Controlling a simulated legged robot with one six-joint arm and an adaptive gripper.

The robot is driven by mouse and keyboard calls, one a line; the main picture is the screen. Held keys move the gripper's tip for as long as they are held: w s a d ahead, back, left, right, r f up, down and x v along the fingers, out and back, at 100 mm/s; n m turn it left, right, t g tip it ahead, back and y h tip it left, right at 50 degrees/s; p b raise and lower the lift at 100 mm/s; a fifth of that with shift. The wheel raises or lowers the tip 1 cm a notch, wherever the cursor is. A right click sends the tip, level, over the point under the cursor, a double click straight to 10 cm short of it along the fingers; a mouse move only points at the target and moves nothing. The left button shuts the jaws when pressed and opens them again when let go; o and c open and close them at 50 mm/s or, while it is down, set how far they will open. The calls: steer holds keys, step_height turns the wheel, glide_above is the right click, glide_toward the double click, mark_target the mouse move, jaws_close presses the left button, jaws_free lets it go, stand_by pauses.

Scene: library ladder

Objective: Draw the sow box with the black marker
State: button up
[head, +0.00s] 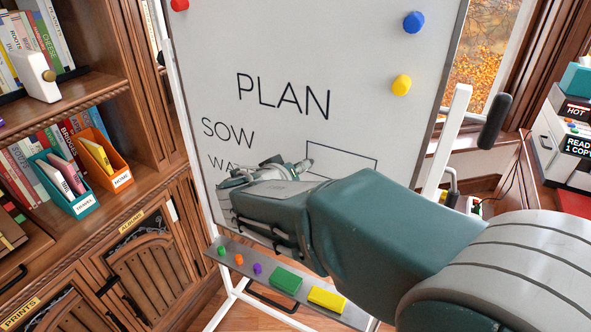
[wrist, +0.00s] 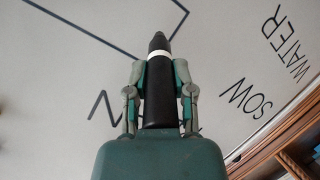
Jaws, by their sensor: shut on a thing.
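The whiteboard (head: 290,40) carries the words PLAN (head: 283,96), SOW (head: 228,133) and a partly covered word starting WA. A thin dark box outline (head: 343,149) shows to the right of SOW; my arm hides its lower part. My gripper (wrist: 160,75) is shut on the black marker (wrist: 160,95), which has a white band and a dark tip pointing at the board. In the wrist view the tip lies among the box lines (wrist: 80,28); I cannot tell whether it touches the board. In the head view my gripper (head: 280,170) is in front of the board.
The board's tray (head: 230,262) holds small coloured pieces, a green block (head: 286,280) and a yellow block (head: 327,298). Round magnets, including a blue one (head: 414,22) and a yellow one (head: 402,85), sit higher up. A bookcase (head: 100,90) stands left.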

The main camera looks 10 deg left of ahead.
steer(key=shift+w, duration=0.25)
steer(key=shift+s+d, duration=2.05)
steer(key=shift+d, duration=3.75)
steer(key=shift+w+a, duration=0.65)
steer(key=shift+a, duration=1.3)
steer(key=shift+w+a, duration=0.7)
steer(key=shift+a, duration=1.25)
steer(key=shift+w+a, duration=0.65)
steer(key=shift+a, duration=1.3)
steer(key=s+a, duration=0.2)
steer(key=s, duration=0.3)
steer(key=shift+s, duration=0.35)
steer(key=s, duration=0.1)
steer(key=s+a, duration=0.1)
steer(key=shift+s, duration=0.4)
